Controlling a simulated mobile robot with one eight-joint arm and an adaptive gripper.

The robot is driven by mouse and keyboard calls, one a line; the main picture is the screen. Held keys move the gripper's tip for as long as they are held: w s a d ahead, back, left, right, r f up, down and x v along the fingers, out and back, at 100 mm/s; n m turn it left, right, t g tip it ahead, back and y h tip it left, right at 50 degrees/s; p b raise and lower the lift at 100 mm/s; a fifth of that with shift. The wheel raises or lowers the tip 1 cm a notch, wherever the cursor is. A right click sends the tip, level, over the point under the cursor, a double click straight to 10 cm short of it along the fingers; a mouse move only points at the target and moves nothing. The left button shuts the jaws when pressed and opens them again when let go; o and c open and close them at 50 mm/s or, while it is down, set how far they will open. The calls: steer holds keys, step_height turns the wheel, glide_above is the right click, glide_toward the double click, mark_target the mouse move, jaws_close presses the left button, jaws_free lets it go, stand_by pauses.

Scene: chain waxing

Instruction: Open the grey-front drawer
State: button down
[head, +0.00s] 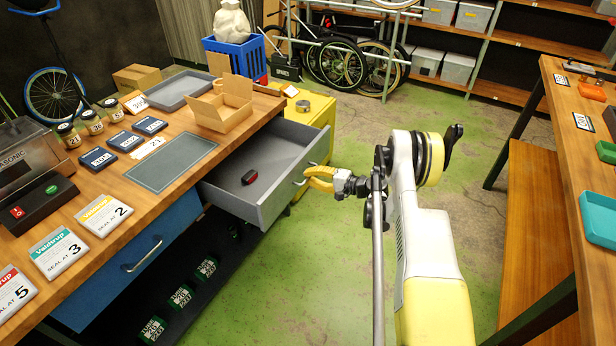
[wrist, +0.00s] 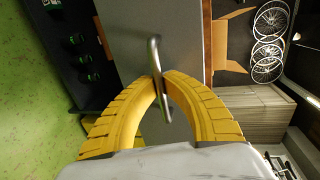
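The grey-front drawer (head: 272,205) is pulled well out from under the workbench, and its inside is visible. A small red and black object (head: 249,177) lies in it. The drawer's metal bar handle (wrist: 153,52) passes between my yellow fingertips in the wrist view. My gripper (head: 309,179) is at the drawer front, with its fingers closed around the handle (wrist: 160,76). The grey front panel (wrist: 135,15) fills the middle of the wrist view behind the handle.
A blue drawer (head: 125,265) is shut to the left. The wooden workbench (head: 150,200) holds cards, tins, a cardboard box (head: 222,108) and a grey tray (head: 178,90). A yellow cabinet (head: 318,108) stands behind the drawer. Green floor (head: 330,270) is clear in front of the drawer.

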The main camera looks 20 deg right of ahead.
steer(key=c, duration=1.5)
jaws_free()
steer(key=v, duration=1.2)
